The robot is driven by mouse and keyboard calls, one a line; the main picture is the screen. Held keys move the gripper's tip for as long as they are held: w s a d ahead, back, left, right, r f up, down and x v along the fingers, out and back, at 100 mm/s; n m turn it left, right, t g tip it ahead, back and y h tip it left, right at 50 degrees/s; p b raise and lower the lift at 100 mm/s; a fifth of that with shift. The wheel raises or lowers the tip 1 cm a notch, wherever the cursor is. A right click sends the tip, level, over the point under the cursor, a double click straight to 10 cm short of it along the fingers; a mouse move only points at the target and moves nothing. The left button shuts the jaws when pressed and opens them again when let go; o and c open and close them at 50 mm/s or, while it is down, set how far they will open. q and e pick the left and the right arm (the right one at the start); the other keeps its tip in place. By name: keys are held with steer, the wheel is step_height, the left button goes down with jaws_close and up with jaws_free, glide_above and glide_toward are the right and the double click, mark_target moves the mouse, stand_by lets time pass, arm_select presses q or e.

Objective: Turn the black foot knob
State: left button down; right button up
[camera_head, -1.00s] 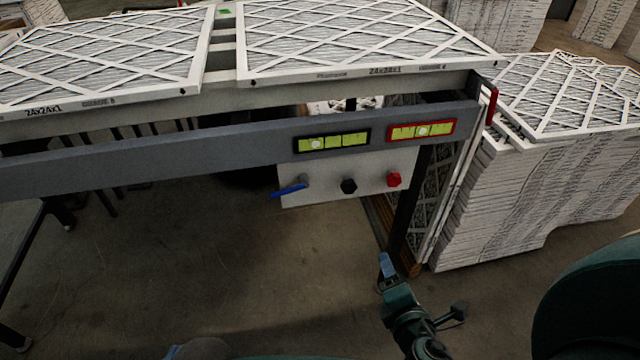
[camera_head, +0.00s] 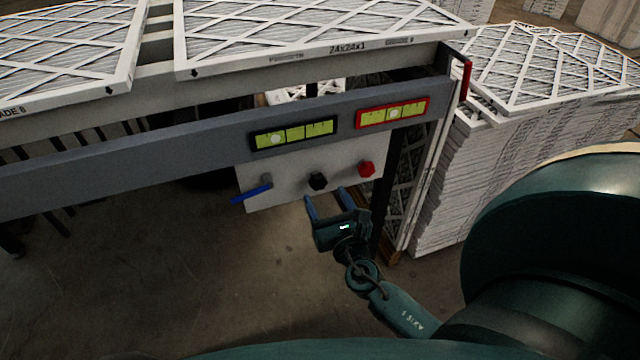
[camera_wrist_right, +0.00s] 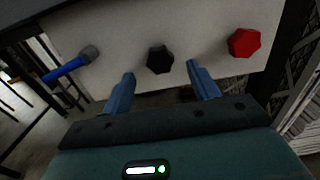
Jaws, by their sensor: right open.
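The black knob (camera_head: 317,181) sits on a white panel (camera_head: 285,196) under the grey beam, between a blue lever and a red knob. In the right wrist view the black knob (camera_wrist_right: 160,60) is a faceted knob, ahead of and between my two blue fingers. My right gripper (camera_head: 331,195) is open and empty, just below and in front of the black knob. In the right wrist view the fingertips (camera_wrist_right: 160,70) show apart, with no clear contact on the knob. My left gripper is not in view.
A blue lever (camera_head: 252,194) is left of the black knob and a red knob (camera_head: 366,169) is right of it. Two level gauges (camera_head: 294,134) sit on the beam (camera_head: 120,155) above. Stacked filters (camera_head: 470,170) stand at the right. The floor below the panel is clear.

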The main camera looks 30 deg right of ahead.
mark_target(320, 185)
steer(key=shift+x, duration=2.3)
steer(key=c, duration=1)
